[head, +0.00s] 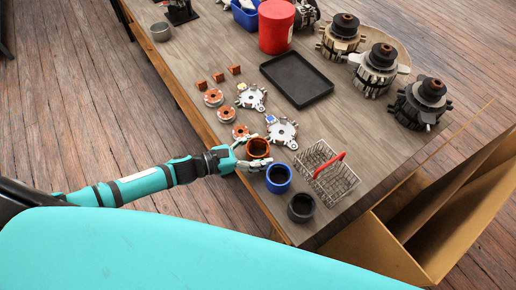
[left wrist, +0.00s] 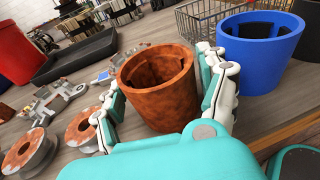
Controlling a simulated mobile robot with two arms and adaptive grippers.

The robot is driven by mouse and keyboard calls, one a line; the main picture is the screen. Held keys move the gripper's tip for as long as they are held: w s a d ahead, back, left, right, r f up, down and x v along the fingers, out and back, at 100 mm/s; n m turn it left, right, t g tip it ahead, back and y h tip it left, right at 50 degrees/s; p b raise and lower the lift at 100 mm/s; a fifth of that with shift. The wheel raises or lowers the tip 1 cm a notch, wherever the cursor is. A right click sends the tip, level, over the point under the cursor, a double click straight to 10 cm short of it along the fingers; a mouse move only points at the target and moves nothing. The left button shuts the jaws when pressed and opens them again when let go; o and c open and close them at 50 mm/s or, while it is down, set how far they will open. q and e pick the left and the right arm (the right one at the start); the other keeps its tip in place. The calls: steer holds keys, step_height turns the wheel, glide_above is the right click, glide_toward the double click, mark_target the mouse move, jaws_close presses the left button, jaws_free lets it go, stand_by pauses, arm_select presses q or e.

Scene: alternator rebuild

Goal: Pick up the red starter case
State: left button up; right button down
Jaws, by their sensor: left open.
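The red starter case (head: 259,147) is an open, rusty orange-red cylinder standing upright near the table's front edge. In the left wrist view the red starter case (left wrist: 160,92) stands between the two fingers of my left gripper (left wrist: 163,75). In the head view my left gripper (head: 262,152) is open, with one finger on either side of the case. I cannot tell whether the fingers touch it. Part of the case's lower side is hidden by the gripper. My right gripper is not in view.
A blue case (head: 279,178) stands close beside the red one, with a black case (head: 301,207) and wire basket (head: 325,173) nearby. Metal brackets (head: 283,131) and copper-wound rings (head: 226,114) lie beyond. A black tray (head: 297,79) and red canister (head: 276,27) are further back.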

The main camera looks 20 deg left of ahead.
arm_select(q)
steer(key=shift+d, duration=0.15)
steer(key=c, duration=1.4)
steer(key=shift+w+r, duration=0.1)
steer(key=shift+c, duration=0.4)
